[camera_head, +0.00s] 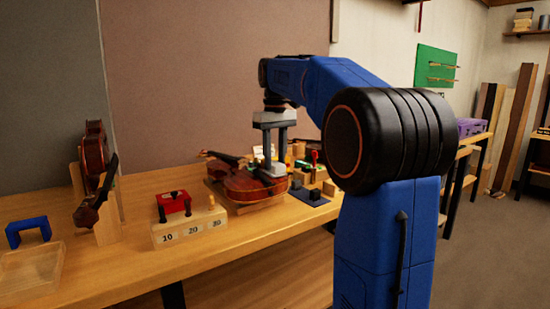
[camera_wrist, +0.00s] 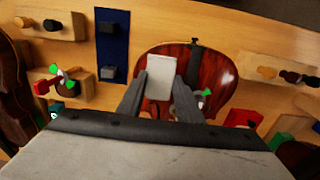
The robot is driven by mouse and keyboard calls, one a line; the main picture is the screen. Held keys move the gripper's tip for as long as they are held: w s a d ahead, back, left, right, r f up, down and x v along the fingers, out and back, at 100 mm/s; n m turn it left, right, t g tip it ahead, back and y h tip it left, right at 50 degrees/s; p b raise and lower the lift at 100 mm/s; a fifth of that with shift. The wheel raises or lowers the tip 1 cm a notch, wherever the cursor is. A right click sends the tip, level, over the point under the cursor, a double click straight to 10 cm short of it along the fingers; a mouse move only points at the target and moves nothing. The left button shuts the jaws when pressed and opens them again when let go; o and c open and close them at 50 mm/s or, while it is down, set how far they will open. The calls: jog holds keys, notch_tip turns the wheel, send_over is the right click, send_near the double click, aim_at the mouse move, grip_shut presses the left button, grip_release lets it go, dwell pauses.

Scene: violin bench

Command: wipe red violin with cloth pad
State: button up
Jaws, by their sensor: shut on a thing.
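The red violin (camera_head: 243,184) lies flat on the wooden bench in the head view, to the right of the numbered block. Its glossy red-brown body also shows in the wrist view (camera_wrist: 217,72), with the dark neck piece near its top. My gripper (camera_head: 275,164) points down over the violin's right part. In the wrist view my gripper (camera_wrist: 160,86) is shut on the pale cloth pad (camera_wrist: 161,66), which sits between the fingers over the violin's body. Whether the pad touches the violin cannot be told.
A wooden block (camera_head: 190,232) marked with numbers stands left of the violin, with a red item (camera_head: 173,203) behind it. A dark blue mat (camera_head: 312,198) with black blocks lies close on the right. Another violin (camera_head: 95,152) stands upright at left, near a blue arch (camera_head: 28,228).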

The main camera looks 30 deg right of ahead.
jog(key=shift+f, duration=0.15)
jog(key=shift+w, duration=0.1)
jog(key=shift+w, duration=1.95)
jog(key=shift+s, duration=2.05)
jog(key=shift+r, duration=3.15)
jog(key=shift+r, duration=0.1)
